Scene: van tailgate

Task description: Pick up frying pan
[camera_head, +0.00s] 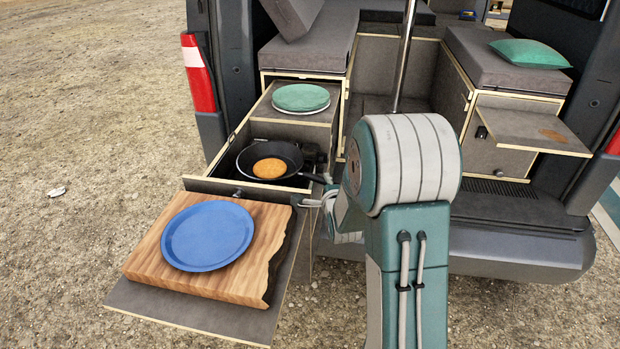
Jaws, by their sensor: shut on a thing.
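A black frying pan (244,163) with a golden-brown pancake (270,169) in it sits level at the pull-out drawer with the stove. Its handle points right, towards my arm. My gripper (325,188) is at the end of this handle and shut on it. The fingers are small in the picture and partly hidden by my own arm. From this view I cannot tell whether the pan rests on the stove or is slightly above it.
A blue plate (208,235) lies on a wooden board (150,262) on the front shelf. A green plate (301,97) is on the counter behind the pan. A fold-out shelf (525,128) and a green cushion (531,53) are at right. Open ground lies left.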

